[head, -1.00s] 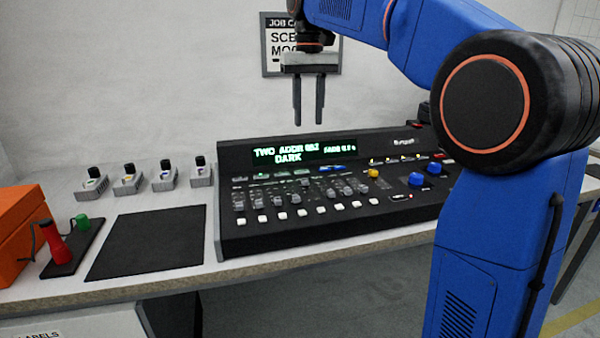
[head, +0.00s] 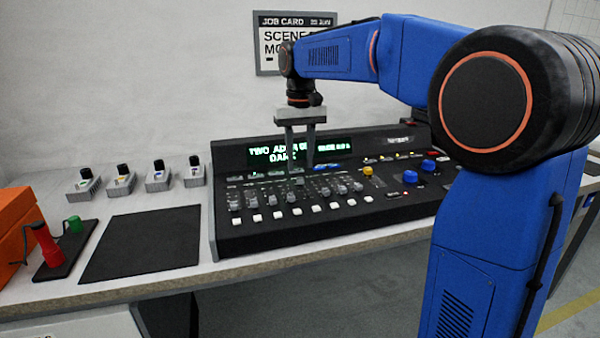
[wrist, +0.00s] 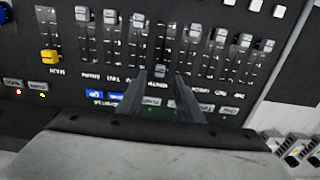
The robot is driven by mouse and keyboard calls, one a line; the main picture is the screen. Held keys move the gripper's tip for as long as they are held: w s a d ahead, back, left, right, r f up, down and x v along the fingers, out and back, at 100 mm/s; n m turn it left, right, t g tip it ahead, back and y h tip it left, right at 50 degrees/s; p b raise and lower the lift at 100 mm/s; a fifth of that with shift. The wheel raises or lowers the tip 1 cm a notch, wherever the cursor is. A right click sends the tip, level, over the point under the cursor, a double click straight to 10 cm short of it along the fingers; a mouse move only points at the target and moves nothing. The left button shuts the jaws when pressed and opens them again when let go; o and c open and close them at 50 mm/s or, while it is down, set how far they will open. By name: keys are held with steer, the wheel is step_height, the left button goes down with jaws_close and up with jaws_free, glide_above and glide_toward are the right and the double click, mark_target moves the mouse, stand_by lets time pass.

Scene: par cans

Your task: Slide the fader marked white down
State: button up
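The lighting console (head: 228,232) stands on the bench with a row of faders.
White buttons (head: 314,208) line the front. The console's screen (head: 262,156) rises behind the fingers. A dark mat (head: 140,244) lies empty to the left.

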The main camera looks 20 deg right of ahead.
mark_target(300, 178)
steer(key=shift+f, duration=2.1)
jaws_close()
